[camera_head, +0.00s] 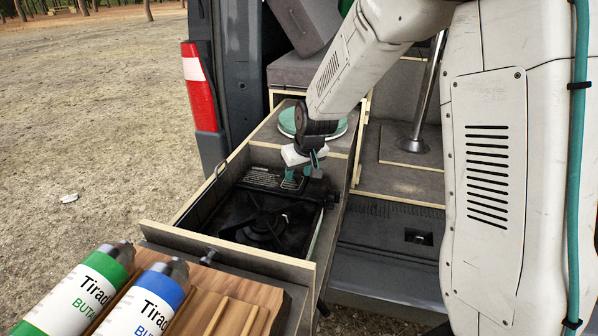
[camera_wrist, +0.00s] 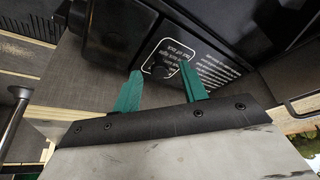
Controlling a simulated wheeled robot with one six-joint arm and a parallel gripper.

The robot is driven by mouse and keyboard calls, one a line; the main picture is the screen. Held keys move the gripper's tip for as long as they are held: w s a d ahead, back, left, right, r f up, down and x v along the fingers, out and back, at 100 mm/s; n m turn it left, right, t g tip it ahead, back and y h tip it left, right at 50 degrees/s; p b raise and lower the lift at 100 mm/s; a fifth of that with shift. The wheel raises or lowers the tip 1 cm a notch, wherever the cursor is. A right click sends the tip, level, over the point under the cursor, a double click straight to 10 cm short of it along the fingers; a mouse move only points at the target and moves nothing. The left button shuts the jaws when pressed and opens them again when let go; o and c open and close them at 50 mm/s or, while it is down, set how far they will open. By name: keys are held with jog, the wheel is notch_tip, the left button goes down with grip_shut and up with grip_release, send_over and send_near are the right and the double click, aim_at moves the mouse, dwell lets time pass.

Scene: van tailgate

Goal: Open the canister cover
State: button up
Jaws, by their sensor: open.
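A black camping stove (camera_head: 262,228) sits in the pulled-out drawer. Its canister cover (camera_head: 262,178) looks to be the black panel with white printing at the back end; it also shows in the wrist view (camera_wrist: 235,32). The cover appears flat and closed. My gripper (camera_head: 292,184) is over this end of the stove, pointing down. In the wrist view my gripper (camera_wrist: 160,76) has its two teal fingers apart, with nothing seen between them. The fingertips appear close to a white-outlined label on the black surface; I cannot tell whether they touch it.
Wooden drawer walls (camera_head: 185,207) surround the stove. Green plates (camera_head: 335,130) lie behind my gripper. A green-labelled butane canister (camera_head: 75,298) and a blue-labelled one (camera_head: 150,305) lie at the front, by a wooden board (camera_head: 230,310).

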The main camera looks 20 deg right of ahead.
grip_shut()
jog(key=shift+r, duration=0.1)
